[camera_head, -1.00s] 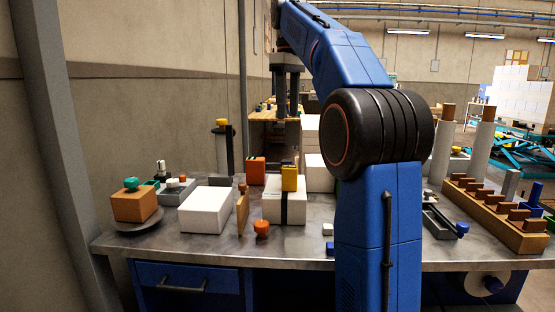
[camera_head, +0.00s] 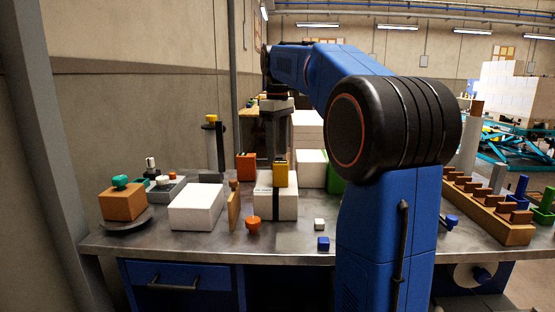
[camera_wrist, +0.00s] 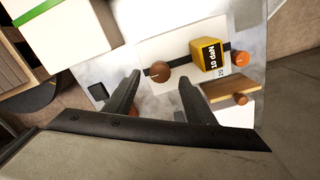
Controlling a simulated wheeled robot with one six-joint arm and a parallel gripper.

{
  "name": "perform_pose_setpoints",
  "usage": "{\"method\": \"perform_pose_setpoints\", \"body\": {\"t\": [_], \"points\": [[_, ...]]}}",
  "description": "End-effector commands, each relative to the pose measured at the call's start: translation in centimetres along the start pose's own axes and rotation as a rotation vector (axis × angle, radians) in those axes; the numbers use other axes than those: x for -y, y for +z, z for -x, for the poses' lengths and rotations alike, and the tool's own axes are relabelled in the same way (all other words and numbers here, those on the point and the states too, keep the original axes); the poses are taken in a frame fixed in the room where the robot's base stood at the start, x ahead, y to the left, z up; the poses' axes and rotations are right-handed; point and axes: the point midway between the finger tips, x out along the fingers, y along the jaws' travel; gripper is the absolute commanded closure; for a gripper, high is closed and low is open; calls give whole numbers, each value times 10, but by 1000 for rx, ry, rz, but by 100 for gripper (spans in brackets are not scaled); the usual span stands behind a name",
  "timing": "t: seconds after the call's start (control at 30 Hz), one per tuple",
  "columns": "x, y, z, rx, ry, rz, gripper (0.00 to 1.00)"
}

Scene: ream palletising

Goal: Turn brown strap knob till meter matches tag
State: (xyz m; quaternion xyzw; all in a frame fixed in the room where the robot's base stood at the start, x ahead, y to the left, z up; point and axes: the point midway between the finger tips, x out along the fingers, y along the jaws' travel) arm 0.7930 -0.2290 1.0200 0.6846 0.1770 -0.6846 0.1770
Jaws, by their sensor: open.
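A white ream (camera_head: 265,207) with a black strap stands on the bench, and a yellow meter (camera_head: 281,175) sits on top of it. In the wrist view the meter (camera_wrist: 207,52) bears a black "10 daN" label, with "20" beside it; I cannot make out a pointer. The brown strap knob (camera_wrist: 160,73) stands on the strap beyond the meter. In the head view I cannot make it out. My gripper (camera_wrist: 159,81) is open, its fingers on either side of the knob in the wrist picture. Contact cannot be told. In the head view my gripper (camera_head: 275,160) points down behind the meter.
A wooden block (camera_head: 234,211) stands close left of the ream, and an orange knob (camera_head: 253,223) in front. Left are a plain white block (camera_head: 196,207) and a brown box (camera_head: 122,204). An orange box (camera_head: 246,167) stands behind. Two small cubes lie on the front right.

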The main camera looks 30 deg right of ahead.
Motion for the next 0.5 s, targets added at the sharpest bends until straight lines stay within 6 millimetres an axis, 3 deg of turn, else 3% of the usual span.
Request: {"method": "perform_pose_setpoints", "body": {"t": [0.2, 0.5], "points": [[0, 0, -27, 1, -1, 0, 50], [0, 0, -36, 0, 0, 0, 50]]}}
